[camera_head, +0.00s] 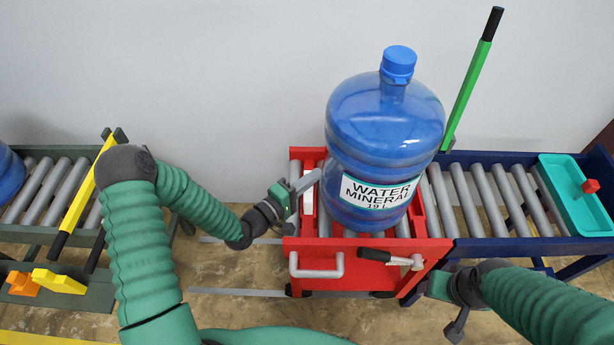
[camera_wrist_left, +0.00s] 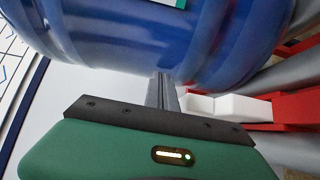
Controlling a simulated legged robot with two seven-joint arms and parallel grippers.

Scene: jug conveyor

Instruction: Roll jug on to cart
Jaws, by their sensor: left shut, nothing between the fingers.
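A large blue water jug (camera_head: 380,130) with a blue cap and a "WATER MINERAL 19 L" label stands upright on the red cart (camera_head: 430,249). The cart has rollers on top and stands against the right conveyor. My left gripper (camera_head: 306,183) is at the jug's left side, over the cart's left edge, shut and empty. In the left wrist view the fingers (camera_wrist_left: 163,92) point at the jug's ribbed side (camera_wrist_left: 170,40), touching or very near it. My right gripper (camera_head: 447,310) is low in front of the cart's right side; its fingers are hard to make out.
A blue-framed roller conveyor (camera_head: 490,190) at right holds a teal tray (camera_head: 575,205) with a red item. A green lever (camera_head: 467,95) stands behind it. A left conveyor (camera_head: 45,190) has a yellow bar (camera_head: 82,190) and another jug (camera_head: 8,172) at the picture's edge. Floor lies between.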

